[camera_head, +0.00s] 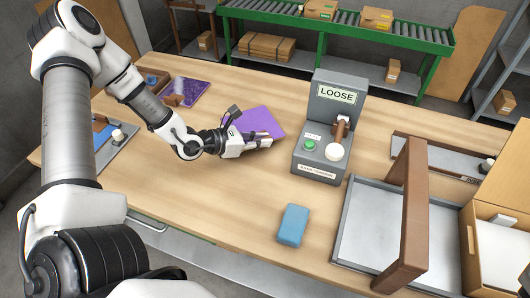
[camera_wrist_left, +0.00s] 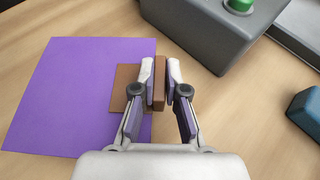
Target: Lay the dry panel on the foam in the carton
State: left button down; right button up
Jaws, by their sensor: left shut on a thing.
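A plain purple panel (camera_head: 262,120) lies on the wooden table by the grey machine; it fills the left of the left wrist view (camera_wrist_left: 70,95). A flat brown patch (camera_wrist_left: 124,88) shows at its right edge. My left gripper (camera_head: 266,141) is low over the panel's near side. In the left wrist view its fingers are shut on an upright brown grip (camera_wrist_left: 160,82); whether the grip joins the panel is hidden. The open carton (camera_head: 481,225) stands at the right edge with pale foam (camera_head: 503,255) inside. My right gripper is not in view.
The grey machine (camera_head: 323,155), marked LOOSE, has a green button (camera_head: 309,144). A blue block (camera_head: 292,225) lies in front. A grey tray (camera_head: 360,250) with a tall brown bar (camera_head: 407,215) stands before the carton. Another purple panel (camera_head: 190,88), speckled, lies back left.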

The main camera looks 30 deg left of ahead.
pick_arm(q)
jog(key=shift+w+f, duration=0.1)
jog(key=shift+w, duration=0.25)
notch_tip(320, 180, down, 3)
jog(key=shift+s+a+r, duration=0.1)
jog(key=shift+r, duration=0.1)
jog(key=shift+w+f, duration=0.25)
jog(key=shift+f, duration=0.05)
jog(key=shift+s, duration=0.1)
jog(key=shift+s+f+b, duration=0.1)
jog(key=shift+f+b, duration=0.1)
jog(key=shift+b, duration=0.2)
jog(key=c, duration=1.2)
grip_release()
